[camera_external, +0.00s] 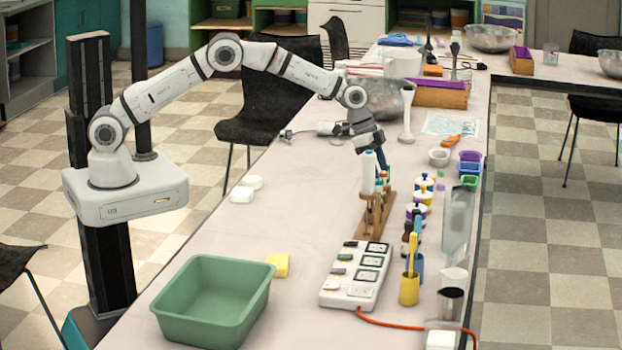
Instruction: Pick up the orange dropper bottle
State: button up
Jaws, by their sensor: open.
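My gripper (371,150) points down over the far end of a wooden rack (372,222) on the table. Its dark jaws are open, right at the top of a white upright item (368,178) there; I cannot tell whether they touch it. Small items with teal, red and orange patches (383,178) stand close behind and beside it. They are too small and partly covered for me to single out the orange dropper bottle for certain. Dark dropper bottles (408,240) stand right of the rack.
Lidded jars (423,196) line the rack's right side. A power strip (355,276), a yellow cup with brushes (409,290) and a green tub (213,300) are nearer. A metal bowl (385,103) stands behind my wrist. The table left of the rack is mostly clear.

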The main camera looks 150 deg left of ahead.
jog(key=p+x, duration=0.1)
jog(key=x, duration=0.3)
jog(key=shift+w+a+f, duration=0.1)
jog(key=shift+w+f, duration=0.05)
jog(key=shift+f, duration=0.25)
jog(key=c, duration=1)
jog(key=shift+c, duration=0.2)
